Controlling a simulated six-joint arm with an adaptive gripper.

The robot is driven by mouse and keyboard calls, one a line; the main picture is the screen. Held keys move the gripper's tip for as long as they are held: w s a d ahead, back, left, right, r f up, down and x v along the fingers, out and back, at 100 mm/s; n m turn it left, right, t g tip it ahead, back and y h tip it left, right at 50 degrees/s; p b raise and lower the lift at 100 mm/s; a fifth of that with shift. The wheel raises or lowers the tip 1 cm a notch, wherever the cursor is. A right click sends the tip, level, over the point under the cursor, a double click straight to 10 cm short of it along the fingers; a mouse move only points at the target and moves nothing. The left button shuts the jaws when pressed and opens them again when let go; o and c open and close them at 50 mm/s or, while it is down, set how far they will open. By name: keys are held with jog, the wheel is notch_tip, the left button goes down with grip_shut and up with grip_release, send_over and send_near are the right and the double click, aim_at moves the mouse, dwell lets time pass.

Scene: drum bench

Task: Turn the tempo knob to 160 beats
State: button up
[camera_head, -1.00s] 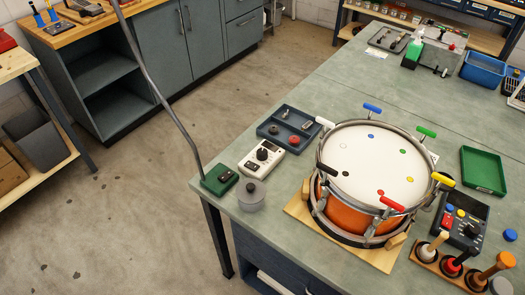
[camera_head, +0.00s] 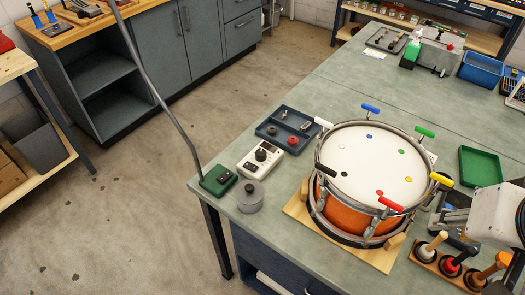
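A white box with a black knob (camera_head: 262,155) stands on the bench left of the drum. I cannot read any beat marks, so I cannot tell which knob is the tempo knob.
The drum (camera_head: 374,165) with coloured clamp handles stands on a wooden base in the middle. A rack of mallets (camera_head: 452,266) is at the lower right. A green tray (camera_head: 484,167), a blue tray (camera_head: 273,126), a grey round pot (camera_head: 249,196) and a green box (camera_head: 218,180) lie around.

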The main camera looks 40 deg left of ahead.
jog(key=shift+n+g+y, duration=0.4)
jog(key=shift+n+y, duration=0.2)
jog(key=shift+n, duration=0.3)
jog(key=w+a, duration=0.2)
jog(key=a, duration=0.1)
jog(key=w+a, duration=0.1)
jog(key=a, duration=0.2)
jog(key=w+a, duration=0.2)
jog(key=a, duration=0.1)
jog(key=shift+w+a+r, duration=0.2)
jog(key=shift+w+a, duration=0.05)
jog(key=shift+w, duration=0.05)
jog(key=w+a+f+n+g+y, duration=0.15)
jog(key=w+a, duration=0.25)
jog(key=a, duration=0.8)
jog(key=n, duration=0.6)
send_near(261, 153)
jog(key=shift+w+a+f+g+h, duration=0.2)
jog(key=shift+w+a+g+h, duration=0.15)
jog(key=shift+w+g, duration=0.15)
jog(key=shift+f, duration=0.1)
jog(key=shift+x, duration=3.8)
jog(key=shift+c, duration=0.5)
